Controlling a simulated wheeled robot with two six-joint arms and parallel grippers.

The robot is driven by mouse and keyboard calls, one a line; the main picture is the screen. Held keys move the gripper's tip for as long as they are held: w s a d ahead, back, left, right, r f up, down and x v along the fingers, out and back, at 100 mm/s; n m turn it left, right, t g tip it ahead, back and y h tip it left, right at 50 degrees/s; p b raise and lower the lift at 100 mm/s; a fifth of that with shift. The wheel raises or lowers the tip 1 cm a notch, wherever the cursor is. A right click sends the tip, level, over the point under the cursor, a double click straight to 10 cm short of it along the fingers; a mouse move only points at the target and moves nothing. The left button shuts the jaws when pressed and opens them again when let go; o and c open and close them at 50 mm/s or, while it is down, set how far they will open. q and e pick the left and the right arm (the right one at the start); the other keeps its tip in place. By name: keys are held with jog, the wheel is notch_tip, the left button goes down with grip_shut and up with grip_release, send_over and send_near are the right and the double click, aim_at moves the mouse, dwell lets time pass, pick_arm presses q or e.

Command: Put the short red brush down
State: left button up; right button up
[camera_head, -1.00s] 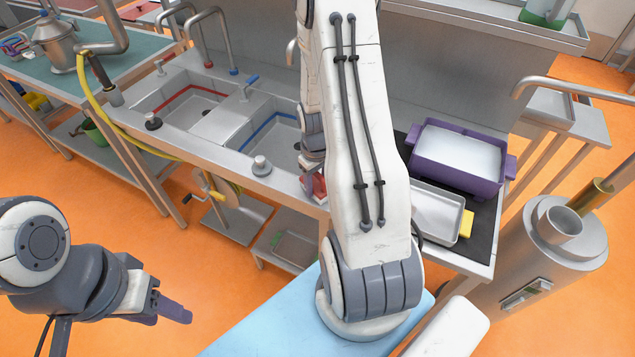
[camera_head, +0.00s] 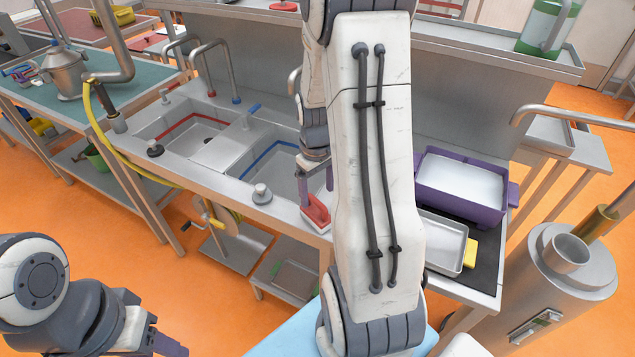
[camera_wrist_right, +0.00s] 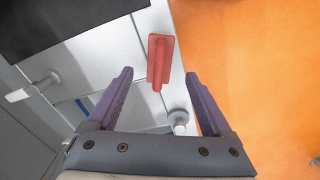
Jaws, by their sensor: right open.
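The short red brush (camera_head: 316,211) lies on the steel counter (camera_head: 282,207) near its front edge, to the right of the sinks. It also shows in the right wrist view (camera_wrist_right: 160,62), ahead of the fingertips and clear of both fingers. My right gripper (camera_head: 316,190) is open and empty, its purple fingers close to the brush in the head view; my right arm hides part of the area. My left gripper (camera_head: 168,344) is at the lower left, cut by the frame edge, and its opening does not show clearly.
The sink with the blue line (camera_head: 272,165) is left of the brush. A purple tub (camera_head: 462,207), a metal tray (camera_head: 443,240) and a yellow sponge (camera_head: 470,253) stand on a dark mat to the right. Orange floor lies before the counter.

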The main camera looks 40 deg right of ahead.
notch_tip(320, 180, up, 3)
jog(key=shift+r, duration=0.2)
jog(key=s+a+r+n, duration=0.1)
jog(key=a+r+n, duration=0.25)
jog(key=a, duration=1.35)
jog(key=s+a+r+n+y, duration=0.1)
jog(key=s+a+r+n, duration=0.2)
jog(key=s+a, duration=1)
jog(key=shift+s+a+r+n, duration=0.15)
jog(key=shift+s+a+n, duration=0.2)
jog(key=shift+s, duration=0.5)
